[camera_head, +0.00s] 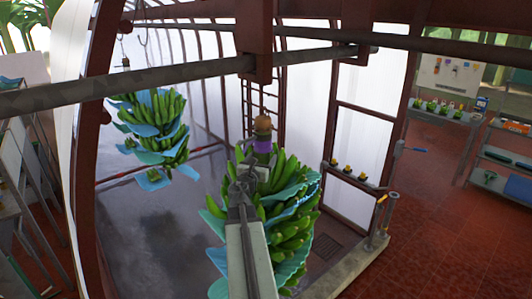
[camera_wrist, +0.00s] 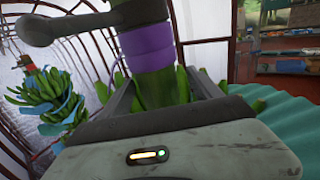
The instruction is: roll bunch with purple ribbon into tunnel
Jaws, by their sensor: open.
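The bunch (camera_head: 295,225) with the purple ribbon (camera_head: 262,146) hangs from the overhead rail (camera_head: 200,70), with blue sheets between its green bananas. In the wrist view the purple ribbon (camera_wrist: 148,45) wraps the thick stem just ahead of me. My gripper (camera_head: 252,174) is open at the top of the bunch. The tunnel appears to be the red-framed enclosure with pale walls (camera_head: 360,145) and a dark, wet-looking floor (camera_head: 150,220).
Another banana bunch (camera_head: 150,125) with blue sheets hangs at the left, also in the wrist view (camera_wrist: 45,105). Shelves (camera_head: 505,155) are farther right. Red floor (camera_head: 440,220) is open there.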

